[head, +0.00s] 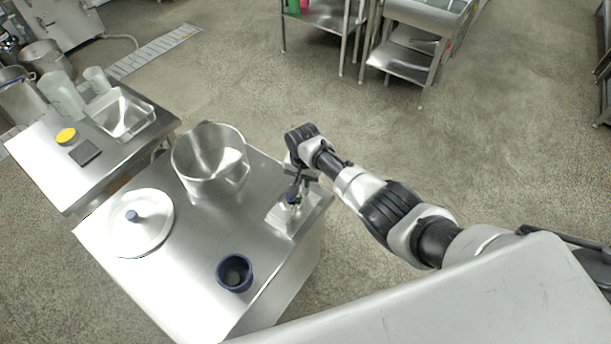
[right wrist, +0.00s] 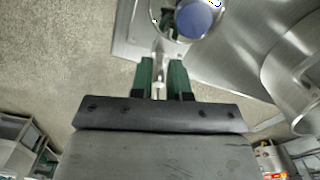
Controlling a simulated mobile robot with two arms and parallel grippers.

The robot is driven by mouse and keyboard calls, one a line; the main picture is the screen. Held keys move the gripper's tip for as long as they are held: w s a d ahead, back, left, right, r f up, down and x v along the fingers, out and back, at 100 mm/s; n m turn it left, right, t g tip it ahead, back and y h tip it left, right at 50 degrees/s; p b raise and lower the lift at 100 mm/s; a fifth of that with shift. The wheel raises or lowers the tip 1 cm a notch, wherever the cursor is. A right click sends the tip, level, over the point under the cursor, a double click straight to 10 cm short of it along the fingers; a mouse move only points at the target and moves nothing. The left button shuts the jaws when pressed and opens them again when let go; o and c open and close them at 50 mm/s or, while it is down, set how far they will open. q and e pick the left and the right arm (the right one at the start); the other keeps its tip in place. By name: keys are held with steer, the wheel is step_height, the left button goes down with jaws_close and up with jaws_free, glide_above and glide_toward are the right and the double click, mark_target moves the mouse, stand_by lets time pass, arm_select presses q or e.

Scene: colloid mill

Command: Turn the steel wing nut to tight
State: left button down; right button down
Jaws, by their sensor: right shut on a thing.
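My right gripper (head: 294,196) is over the right edge of the steel table, at a small fixture on a pale plate (head: 280,221). In the right wrist view, the green fingers of this gripper (right wrist: 161,74) are shut on a narrow steel piece, which appears to be the steel wing nut (right wrist: 159,80). Much of the nut is hidden between the fingers. A round blue knob (right wrist: 196,18) in a steel ring sits just beyond the fingertips. The nut is too small to make out in the head view. My left gripper is not in view.

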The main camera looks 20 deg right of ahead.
steer(key=shift+w+a+m, duration=0.1)
steer(key=shift+m, duration=0.65)
steer(key=shift+w+a+m, duration=0.1)
steer(key=shift+m, duration=0.65)
steer(key=c, duration=1.1)
jaws_free()
steer(key=shift+p, duration=0.3)
steer(key=shift+r, duration=0.3)
step_height(320, 180, up, 10)
steer(key=p, duration=0.1)
steer(key=shift+r, duration=0.15)
